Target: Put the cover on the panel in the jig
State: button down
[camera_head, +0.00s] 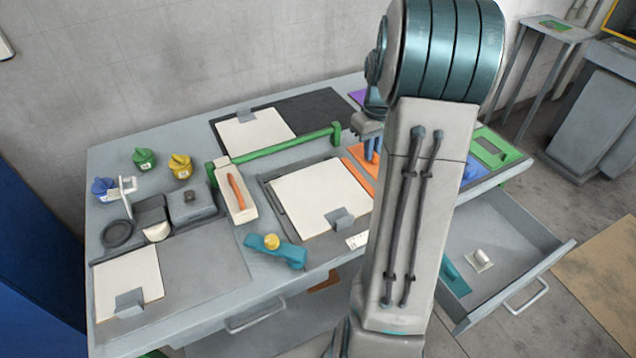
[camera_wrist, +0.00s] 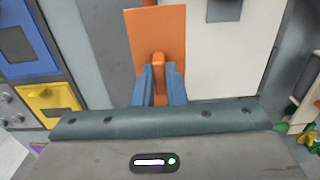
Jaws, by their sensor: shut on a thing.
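My gripper (camera_wrist: 160,84) is shut on the upright handle of a flat orange cover (camera_wrist: 158,30). In the head view the cover (camera_head: 362,168) shows partly behind my arm, close to the right edge of the jig. I cannot tell whether it touches the table. The jig (camera_head: 272,200) is a dark grey frame at the table's middle, holding a white panel (camera_head: 315,195) with a grey clip at its front edge. In the wrist view the white panel (camera_wrist: 228,55) lies right of the cover. My arm hides the cover's right part.
A green rail (camera_head: 285,146) runs behind the jig. An orange-handled brush (camera_head: 237,190) lies left of it, and a teal holder with a yellow ball (camera_head: 275,250) stands in front. Blue and yellow plates (camera_wrist: 50,98) lie left of the cover. A drawer (camera_head: 510,250) stands open at right.

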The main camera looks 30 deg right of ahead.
jog(key=p, duration=0.2)
send_over(328, 203)
notch_tip(328, 203, down, 6)
jog(key=shift+d+f, duration=0.15)
jog(key=shift+f, duration=2.15)
jog(key=shift+f, duration=0.1)
jog(key=c, duration=1.9)
grip_release()
jog(key=shift+f, duration=0.1)
jog(key=o, duration=0.4)
